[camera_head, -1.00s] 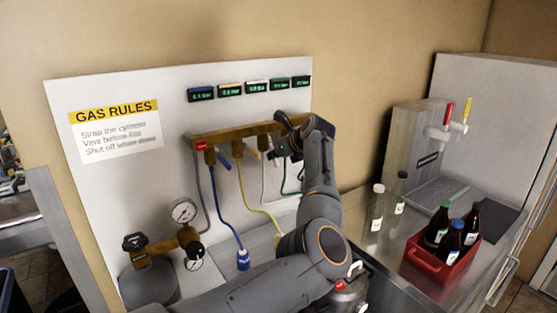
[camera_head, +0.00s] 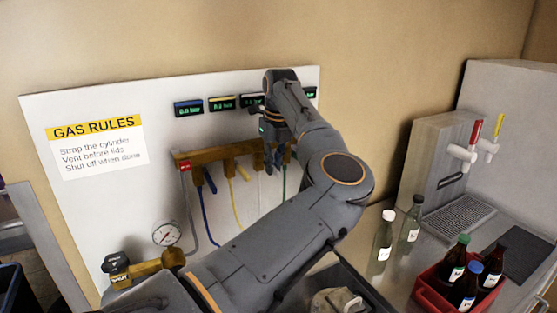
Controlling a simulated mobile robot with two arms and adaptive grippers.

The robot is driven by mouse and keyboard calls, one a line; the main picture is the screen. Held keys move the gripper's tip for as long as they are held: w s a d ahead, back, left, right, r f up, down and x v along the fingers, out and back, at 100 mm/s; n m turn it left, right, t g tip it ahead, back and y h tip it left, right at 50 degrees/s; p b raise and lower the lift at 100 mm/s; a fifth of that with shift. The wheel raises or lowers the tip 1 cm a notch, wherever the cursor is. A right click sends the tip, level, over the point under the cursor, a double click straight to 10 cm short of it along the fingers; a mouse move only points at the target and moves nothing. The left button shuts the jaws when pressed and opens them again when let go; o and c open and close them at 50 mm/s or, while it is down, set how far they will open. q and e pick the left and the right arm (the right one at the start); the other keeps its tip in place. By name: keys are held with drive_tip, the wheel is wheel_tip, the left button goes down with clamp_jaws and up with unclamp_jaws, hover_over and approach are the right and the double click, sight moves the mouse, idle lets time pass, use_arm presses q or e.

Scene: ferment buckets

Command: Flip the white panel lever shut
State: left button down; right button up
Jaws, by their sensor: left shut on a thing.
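The brass manifold (camera_head: 215,155) runs across the white wall panel (camera_head: 90,215). Its blue lever (camera_head: 209,181) and yellow lever (camera_head: 243,172) hang slanted below the bar. My left gripper (camera_head: 272,158) is at the right part of the manifold, pointing down, shut on what seems to be the white lever. Fingers and wrist hide that lever, so its angle cannot be told. A pale hose (camera_head: 258,192) hangs just below. My right gripper is out of view.
Small green displays (camera_head: 188,108) line the panel top, partly behind my arm. A pressure gauge (camera_head: 166,234) is at lower left. Glass bottles (camera_head: 383,236), a red crate (camera_head: 432,294) of bottles and a tap unit (camera_head: 440,150) stand on the right counter.

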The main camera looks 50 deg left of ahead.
sight(276, 169)
use_arm(q)
drive_tip(key=shift+h, duration=0.4)
drive_tip(key=c, duration=1.4)
unclamp_jaws()
drive_tip(key=shift+r, duration=0.1)
wheel_tip(276, 169, up, 12)
drive_tip(key=d, duration=0.1)
drive_tip(key=shift+s+d, duration=0.1)
